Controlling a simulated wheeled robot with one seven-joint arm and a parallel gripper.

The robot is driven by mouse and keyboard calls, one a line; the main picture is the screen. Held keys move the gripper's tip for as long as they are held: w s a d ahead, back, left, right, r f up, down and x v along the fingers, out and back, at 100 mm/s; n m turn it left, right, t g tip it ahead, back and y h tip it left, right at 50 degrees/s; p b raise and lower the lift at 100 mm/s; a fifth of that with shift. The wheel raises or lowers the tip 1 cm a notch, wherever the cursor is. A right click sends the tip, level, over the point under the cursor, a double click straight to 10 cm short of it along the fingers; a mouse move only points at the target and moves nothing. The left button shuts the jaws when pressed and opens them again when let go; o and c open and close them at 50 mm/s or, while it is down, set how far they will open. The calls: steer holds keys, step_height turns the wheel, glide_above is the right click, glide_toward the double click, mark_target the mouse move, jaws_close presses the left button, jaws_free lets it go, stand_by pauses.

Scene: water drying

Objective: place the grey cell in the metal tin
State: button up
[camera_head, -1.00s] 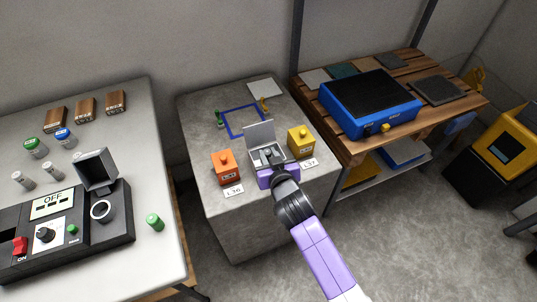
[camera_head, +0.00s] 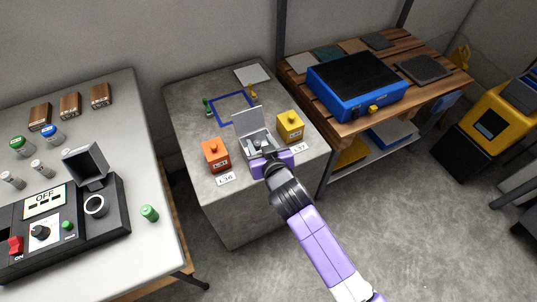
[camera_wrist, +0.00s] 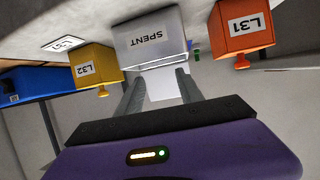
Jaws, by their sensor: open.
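The metal tin (camera_head: 250,123) is a small grey box with its lid standing open, on the middle grey table. Its face marked SPENT shows upside down in the wrist view (camera_wrist: 153,42). My gripper (camera_head: 260,147) is at the tin's open front in the head view. In the wrist view my two fingers (camera_wrist: 160,95) are spread, with no cell visible between them. The tin's inside is mostly hidden by my gripper, so I cannot tell whether a grey cell lies in it. Two small grey cylinders (camera_head: 41,168) (camera_head: 13,180) lie on the left table.
An orange box (camera_head: 217,157) stands left of the tin and a yellow box (camera_head: 290,127) right of it, both close. A blue outline (camera_head: 232,107) is behind the tin. A black device (camera_head: 60,225) and a green cylinder (camera_head: 149,213) are on the left table.

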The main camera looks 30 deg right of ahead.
steer(key=v, duration=0.9)
steer(key=shift+s+r, duration=0.2)
steer(key=shift+s, duration=0.1)
steer(key=s+n+y, duration=0.1)
steer(key=s+y, duration=0.1)
steer(key=s, duration=1.6)
steer(key=s+d+r+t, duration=0.1)
steer(key=s+r, duration=0.8)
steer(key=s, duration=0.5)
steer(key=shift+d+r, duration=0.25)
